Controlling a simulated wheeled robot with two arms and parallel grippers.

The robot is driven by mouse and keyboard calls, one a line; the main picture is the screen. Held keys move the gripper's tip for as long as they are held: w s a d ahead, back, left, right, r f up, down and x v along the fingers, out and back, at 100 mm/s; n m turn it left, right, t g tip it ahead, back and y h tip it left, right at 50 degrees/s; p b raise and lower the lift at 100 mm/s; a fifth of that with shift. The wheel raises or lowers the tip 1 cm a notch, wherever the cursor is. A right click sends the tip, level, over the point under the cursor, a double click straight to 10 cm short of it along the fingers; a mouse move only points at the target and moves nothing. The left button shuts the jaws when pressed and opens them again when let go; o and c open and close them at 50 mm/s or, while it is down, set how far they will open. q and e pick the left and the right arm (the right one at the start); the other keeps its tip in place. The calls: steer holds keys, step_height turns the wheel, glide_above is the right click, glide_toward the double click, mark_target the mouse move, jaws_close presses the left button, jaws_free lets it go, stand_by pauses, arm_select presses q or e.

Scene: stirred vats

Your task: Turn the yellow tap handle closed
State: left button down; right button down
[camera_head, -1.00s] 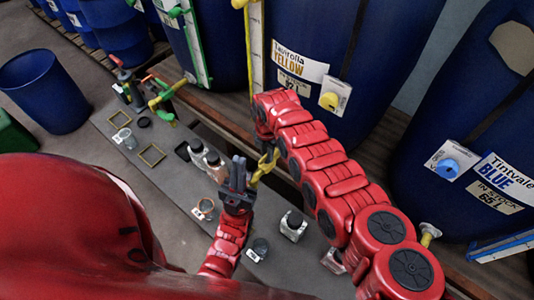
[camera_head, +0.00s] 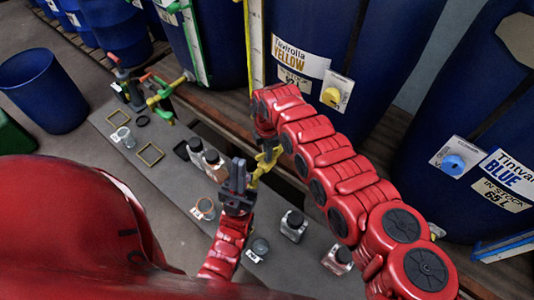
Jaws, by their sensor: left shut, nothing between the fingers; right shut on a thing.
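The yellow tap handle (camera_head: 266,160) is below the yellow vat (camera_head: 330,40), over the bench edge, and is partly hidden by my grippers. My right gripper (camera_head: 266,146) reaches down to it from the right and is shut on it. My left gripper (camera_head: 238,170) is shut and empty, fingers pointing up, just left of the yellow handle. Whether it touches the handle I cannot tell. The tap's body is mostly hidden behind my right arm.
A green tap (camera_head: 165,112) stands at the far left. The blue vat (camera_head: 450,120) is at the right. A blue bin (camera_head: 42,90) stands on the floor.

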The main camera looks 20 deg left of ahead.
steer(key=m+b, duration=0.2)
steer(key=m, duration=0.4)
steer(key=shift+f, duration=0.1)
steer(key=m, duration=0.3)
steer(key=shift+b, duration=0.35)
steer(key=shift+m+b, duration=0.3)
steer(key=shift+m, duration=1.6)
steer(key=c, duration=0.8)
jaws_free()
steer(key=shift+c, duration=0.2)
steer(key=shift+r, duration=0.2)
